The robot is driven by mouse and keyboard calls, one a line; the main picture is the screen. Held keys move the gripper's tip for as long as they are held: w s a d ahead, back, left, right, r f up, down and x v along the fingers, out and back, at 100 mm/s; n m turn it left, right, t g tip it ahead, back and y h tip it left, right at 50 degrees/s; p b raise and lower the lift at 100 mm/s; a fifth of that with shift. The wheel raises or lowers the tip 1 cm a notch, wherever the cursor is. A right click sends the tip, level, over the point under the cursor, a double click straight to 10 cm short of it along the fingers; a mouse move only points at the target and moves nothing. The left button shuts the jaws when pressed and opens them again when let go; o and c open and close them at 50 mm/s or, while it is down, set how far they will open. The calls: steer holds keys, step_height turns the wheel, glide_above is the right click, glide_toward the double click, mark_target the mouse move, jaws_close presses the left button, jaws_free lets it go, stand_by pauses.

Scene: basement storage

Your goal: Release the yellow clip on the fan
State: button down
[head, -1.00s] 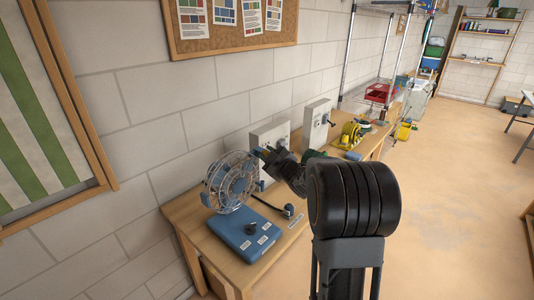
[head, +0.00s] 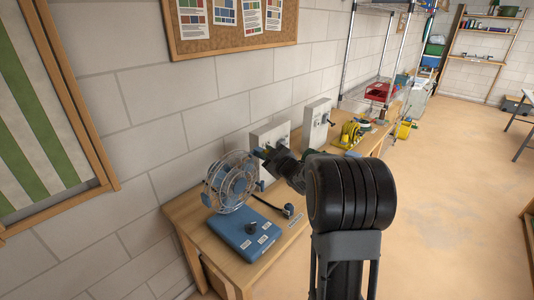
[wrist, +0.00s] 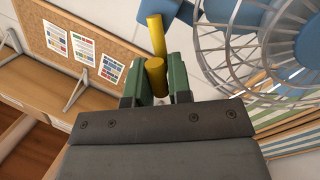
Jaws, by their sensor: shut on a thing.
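The fan (head: 230,180) has a round wire cage and stands on a blue base (head: 241,236) on the wooden bench. The yellow clip (wrist: 156,76) shows in the wrist view as a thick yellow peg at the end of a thin yellow bar, which runs up to a blue part at the fan's side. My gripper (wrist: 157,88) has green fingers, one on each side of the peg, and is shut on it. In the head view my gripper (head: 262,154) is just right of the cage; the clip cannot be made out there.
Grey boxes (head: 270,138) stand against the wall behind my gripper. A black cable with a plug (head: 288,210) lies on the bench (head: 190,212) right of the base. The fan's cage (wrist: 236,50) is close to my gripper's right side in the wrist view.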

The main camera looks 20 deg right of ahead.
steer(key=shift+w+d+r+m+p, duration=0.1)
steer(key=shift+d+r+m+p, duration=0.15)
steer(key=shift+m, duration=0.35)
steer(key=shift+f, duration=0.1)
steer(key=c, duration=1.3)
jaws_free()
steer(key=shift+c, duration=0.2)
steer(key=s+d+b, duration=0.2)
steer(key=s, duration=1.1)
steer(key=shift+s+d+r, duration=0.15)
steer(key=shift+s+r, duration=0.2)
steer(key=shift+r, duration=0.05)
